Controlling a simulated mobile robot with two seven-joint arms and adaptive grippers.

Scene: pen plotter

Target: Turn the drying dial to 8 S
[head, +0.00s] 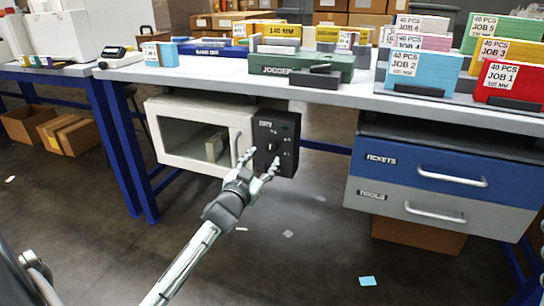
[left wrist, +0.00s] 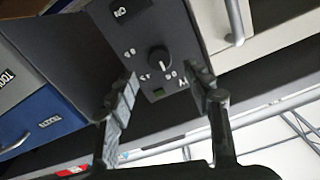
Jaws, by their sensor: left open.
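The drying dial is a small black knob (head: 273,147) on the dark control panel (head: 287,132) at the right of the white drying box (head: 190,128). In the left wrist view the knob (left wrist: 159,60) is near the upper middle, with small white marks around it that are hard to read. Its exact setting is not clear. My left gripper (head: 261,162) is open in front of the panel. In the left wrist view its two fingers (left wrist: 163,80) stand either side of the knob, apart from it. My right gripper is not in view.
The box hangs under the workbench (head: 330,98), beside a light door handle (head: 238,145). Blue bench legs (head: 127,150) stand to its left. A drawer unit (head: 440,180) with handles hangs at the right. The floor before the panel is mostly clear.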

